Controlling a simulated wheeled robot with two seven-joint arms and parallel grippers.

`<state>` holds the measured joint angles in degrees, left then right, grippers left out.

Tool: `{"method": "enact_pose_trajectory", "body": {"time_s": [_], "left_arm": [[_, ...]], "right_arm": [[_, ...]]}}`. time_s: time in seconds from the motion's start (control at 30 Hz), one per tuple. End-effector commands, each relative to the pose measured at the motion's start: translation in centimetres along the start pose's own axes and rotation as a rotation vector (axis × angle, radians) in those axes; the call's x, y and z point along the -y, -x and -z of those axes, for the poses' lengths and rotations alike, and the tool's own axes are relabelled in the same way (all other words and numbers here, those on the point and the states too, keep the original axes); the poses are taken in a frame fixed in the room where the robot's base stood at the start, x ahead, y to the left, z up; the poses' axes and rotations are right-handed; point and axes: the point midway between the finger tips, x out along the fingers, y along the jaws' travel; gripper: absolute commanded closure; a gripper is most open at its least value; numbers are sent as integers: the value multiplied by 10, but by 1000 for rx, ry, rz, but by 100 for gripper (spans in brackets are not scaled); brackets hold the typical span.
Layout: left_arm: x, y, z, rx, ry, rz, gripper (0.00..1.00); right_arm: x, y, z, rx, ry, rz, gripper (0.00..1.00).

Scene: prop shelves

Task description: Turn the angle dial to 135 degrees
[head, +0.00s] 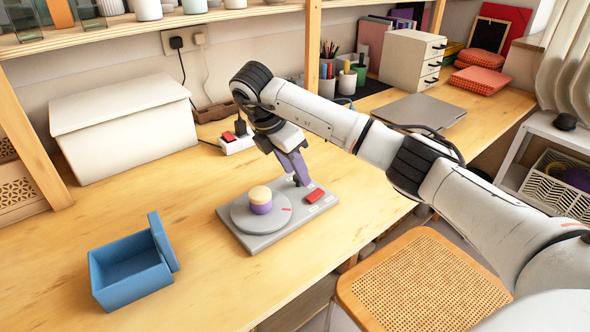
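The angle dial (243,216) is a flat grey disc on a grey base plate (262,246) on the wooden table. A round knob (261,200), cream on top and purple below, stands on the disc. A small red mark shows near the disc's right edge. Degree figures are too small to read. My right gripper (301,182), with purple fingers, points down at the plate's back edge, right of the knob and apart from it. Whether its fingers are open or shut is unclear, and so is whether it touches the plate. My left gripper is out of view.
A white box (125,130) and a power strip (237,143) are behind. The table left of the plate is clear.

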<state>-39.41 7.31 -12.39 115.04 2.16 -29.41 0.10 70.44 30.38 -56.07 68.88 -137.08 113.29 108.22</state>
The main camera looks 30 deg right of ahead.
Motion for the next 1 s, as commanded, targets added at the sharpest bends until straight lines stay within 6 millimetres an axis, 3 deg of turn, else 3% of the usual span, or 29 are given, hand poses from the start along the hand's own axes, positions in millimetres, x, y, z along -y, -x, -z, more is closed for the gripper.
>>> {"method": "enact_pose_trajectory", "body": {"time_s": [0.3, 0.5, 1.0], "left_arm": [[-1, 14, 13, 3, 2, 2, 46], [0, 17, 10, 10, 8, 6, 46], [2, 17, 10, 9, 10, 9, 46]], "right_arm": [[-1, 65, -2, 3, 1, -6, 62], [0, 91, -1, 2, 1, -3, 62], [0, 97, 0, 0, 0, 0, 62]]}}
